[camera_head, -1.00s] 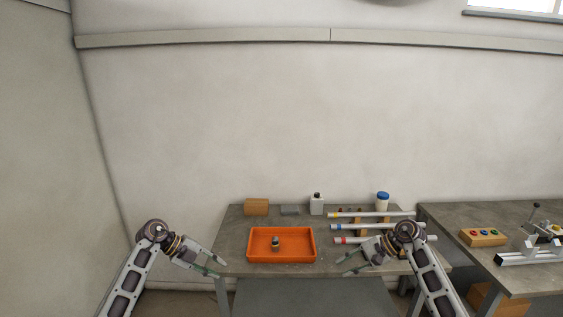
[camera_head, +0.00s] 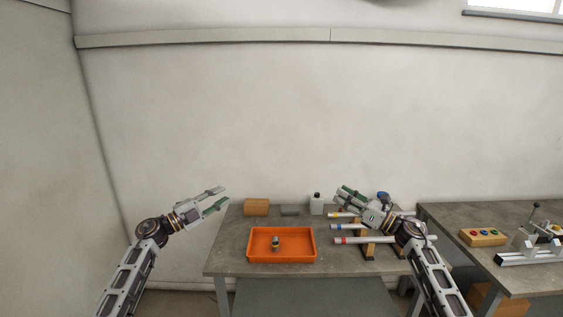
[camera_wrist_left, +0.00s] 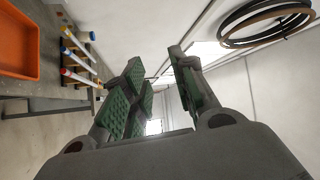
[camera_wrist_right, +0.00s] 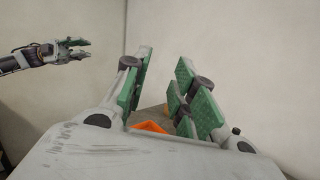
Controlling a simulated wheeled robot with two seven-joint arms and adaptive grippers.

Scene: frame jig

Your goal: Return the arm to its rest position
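My left gripper (camera_head: 216,199) is raised at the left of the table in the head view, its fingers apart and nothing between them. The left wrist view shows its green-padded fingers (camera_wrist_left: 160,90) open and empty. My right gripper (camera_head: 347,198) is raised over the right part of the table, in front of the tubes, fingers pointing up and left. The right wrist view shows its fingers (camera_wrist_right: 158,95) spread and empty. My left gripper also shows in the right wrist view (camera_wrist_right: 82,49).
An orange tray (camera_head: 256,258) with a small dark and yellow part (camera_head: 276,243) sits on the table (camera_head: 228,262). Tubes (camera_head: 350,240) lie on a wooden rack at the right. A second table (camera_head: 450,223) is further right.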

